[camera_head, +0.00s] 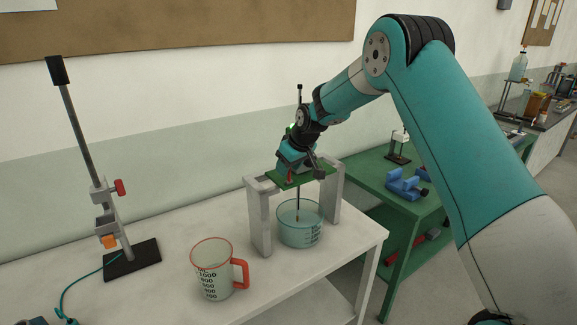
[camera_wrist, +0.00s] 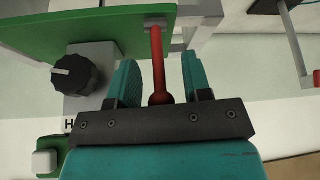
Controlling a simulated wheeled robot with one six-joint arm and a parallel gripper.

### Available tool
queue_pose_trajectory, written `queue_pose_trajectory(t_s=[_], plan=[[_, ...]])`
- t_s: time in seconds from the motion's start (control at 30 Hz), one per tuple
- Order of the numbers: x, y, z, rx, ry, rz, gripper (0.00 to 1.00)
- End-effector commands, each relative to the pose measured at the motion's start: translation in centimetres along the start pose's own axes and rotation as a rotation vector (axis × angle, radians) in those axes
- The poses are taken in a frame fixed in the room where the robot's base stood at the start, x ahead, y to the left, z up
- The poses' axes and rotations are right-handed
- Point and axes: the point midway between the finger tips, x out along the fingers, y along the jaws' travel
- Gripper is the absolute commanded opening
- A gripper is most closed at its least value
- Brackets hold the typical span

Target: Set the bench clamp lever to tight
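A red lever (camera_wrist: 158,55) with a round ball end shows in the wrist view, beside a green plate (camera_wrist: 95,25). My gripper (camera_wrist: 160,78) is open, with its two teal fingers on either side of the lever and a visible gap on each side. In the head view my gripper (camera_head: 296,163) is above the green plate (camera_head: 318,174) on a grey stand (camera_head: 258,218). A bit of red shows below the gripper there. No tight or loose marking on the lever can be read.
A black knob (camera_wrist: 77,74) sits left of the fingers. A glass beaker (camera_head: 300,233) stands under the plate. A red-handled jug (camera_head: 213,272) and a rod stand (camera_head: 132,258) share the white table (camera_head: 180,300). A blue vise (camera_head: 405,185) lies on the green bench (camera_head: 372,170).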

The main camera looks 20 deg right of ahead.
Motion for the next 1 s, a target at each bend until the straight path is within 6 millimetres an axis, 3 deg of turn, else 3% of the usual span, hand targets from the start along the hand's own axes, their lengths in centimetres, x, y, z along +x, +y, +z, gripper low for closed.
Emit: queue_pose_trajectory(t_s=[0.37, 0.47, 0.8, 1.0], plan=[[-0.9, 0.0, 0.0, 0.000, 0.002, 0.001, 0.44], [-2.5, 0.1, 0.1, 0.001, 0.003, 0.003, 0.44], [-11.1, 0.1, 0.1, -0.001, 0.005, 0.003, 0.44], [-15.2, 0.1, 0.1, 0.000, 0.002, 0.002, 0.44]])
